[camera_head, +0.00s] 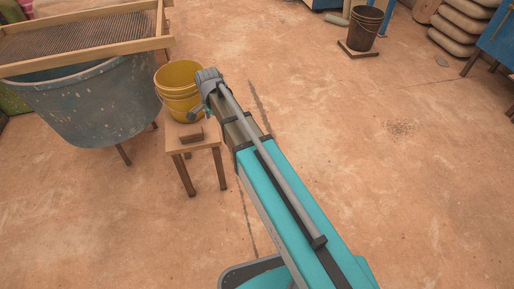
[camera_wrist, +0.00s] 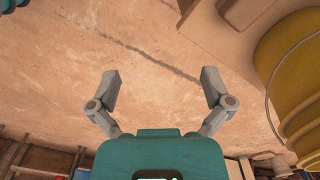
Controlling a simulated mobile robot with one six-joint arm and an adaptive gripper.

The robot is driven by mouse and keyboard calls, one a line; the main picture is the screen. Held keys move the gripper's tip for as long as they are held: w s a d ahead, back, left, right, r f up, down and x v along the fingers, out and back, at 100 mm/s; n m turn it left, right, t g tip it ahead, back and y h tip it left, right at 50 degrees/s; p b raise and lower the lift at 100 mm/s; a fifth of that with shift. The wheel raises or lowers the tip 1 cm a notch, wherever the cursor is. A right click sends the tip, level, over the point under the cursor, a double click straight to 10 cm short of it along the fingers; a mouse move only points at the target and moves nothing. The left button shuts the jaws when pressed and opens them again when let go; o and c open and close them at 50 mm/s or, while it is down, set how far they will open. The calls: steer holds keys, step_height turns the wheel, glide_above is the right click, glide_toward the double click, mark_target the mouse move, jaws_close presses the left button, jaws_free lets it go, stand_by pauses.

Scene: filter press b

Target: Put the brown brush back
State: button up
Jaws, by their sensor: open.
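A small brown block that may be the brown brush (camera_head: 191,137) lies on the front of a wooden stool (camera_head: 207,142), in front of a yellow bucket (camera_head: 180,78). I cannot make out bristles or a handle. A brown shape at the top of the wrist view (camera_wrist: 242,12) may be the same thing, cut off by the edge. My gripper (camera_wrist: 161,82) is open, its two fingers wide apart with only bare floor seen between them. In the head view my gripper (camera_head: 197,114) shows beside the bucket, above the stool, apart from the block as far as I can tell.
The yellow bucket also fills the right of the wrist view (camera_wrist: 295,75), close to my gripper. A grey tub (camera_head: 90,100) with a wood-framed sieve (camera_head: 85,38) stands at left. A dark bucket (camera_head: 364,28) stands far back.

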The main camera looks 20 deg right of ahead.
steer(key=s+d+n, duration=1.1)
steer(key=s, duration=0.5)
steer(key=shift+s+d, duration=0.15)
steer(key=shift+s, duration=0.1)
steer(key=shift+r, duration=0.15)
step_height(320, 180, up, 31)
steer(key=p, duration=3.1)
steer(key=shift+r+p, duration=0.2)
steer(key=shift+p, duration=0.1)
